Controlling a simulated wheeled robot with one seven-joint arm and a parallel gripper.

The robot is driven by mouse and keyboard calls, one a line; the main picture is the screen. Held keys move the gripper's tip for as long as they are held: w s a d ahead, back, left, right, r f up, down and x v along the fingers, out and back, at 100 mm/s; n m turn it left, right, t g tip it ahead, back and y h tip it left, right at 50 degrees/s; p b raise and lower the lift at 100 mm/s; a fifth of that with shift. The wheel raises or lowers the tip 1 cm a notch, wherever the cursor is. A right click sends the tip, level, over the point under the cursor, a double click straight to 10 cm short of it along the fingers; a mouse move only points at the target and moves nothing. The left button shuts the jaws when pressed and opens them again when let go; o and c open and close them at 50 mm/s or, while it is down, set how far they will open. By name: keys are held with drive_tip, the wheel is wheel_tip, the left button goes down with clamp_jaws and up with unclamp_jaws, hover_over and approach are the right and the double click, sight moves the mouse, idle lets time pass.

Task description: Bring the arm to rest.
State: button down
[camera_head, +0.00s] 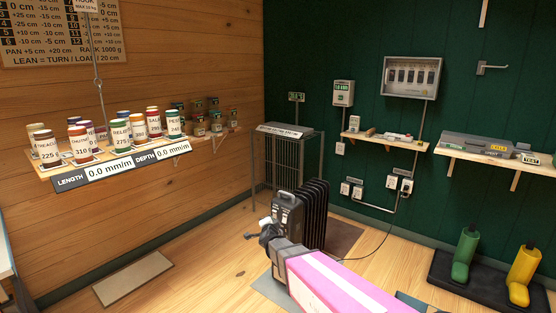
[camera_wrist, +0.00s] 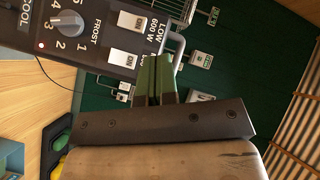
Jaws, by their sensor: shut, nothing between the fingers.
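My gripper (camera_head: 252,236) is in front of the black oil heater (camera_head: 313,212), at the end of my pink arm, in the lower middle of the head view. In the wrist view my gripper (camera_wrist: 157,66) has its green fingers together, with nothing seen between them. The heater's control panel (camera_wrist: 88,32) fills the upper left there, with a dial, two switches marked ON and a small red light. The fingertips appear close to the lower switch; I cannot tell whether they touch the heater.
A hanging tray (camera_head: 125,165) of labelled jars is at left. A wire stand (camera_head: 286,165) is behind the heater. Wall shelves (camera_head: 385,141) are at right, above a dark mat (camera_head: 470,284) with green and yellow boots. Open floor (camera_head: 205,270) lies left of my gripper.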

drive_tip(key=s+d+f+n+g, duration=0.2)
drive_tip(key=s+d+n+g, duration=0.4)
drive_tip(key=s+d, duration=0.5)
drive_tip(key=s+d+f+n+g, duration=0.2)
drive_tip(key=s+d+n+g, duration=0.4)
drive_tip(key=s+d+g, duration=0.4)
drive_tip(key=s+d, duration=0.2)
drive_tip(key=s, duration=0.3)
drive_tip(key=shift+f+g+h, duration=0.3)
drive_tip(key=shift+f+h, duration=0.05)
drive_tip(key=shift+h, duration=0.05)
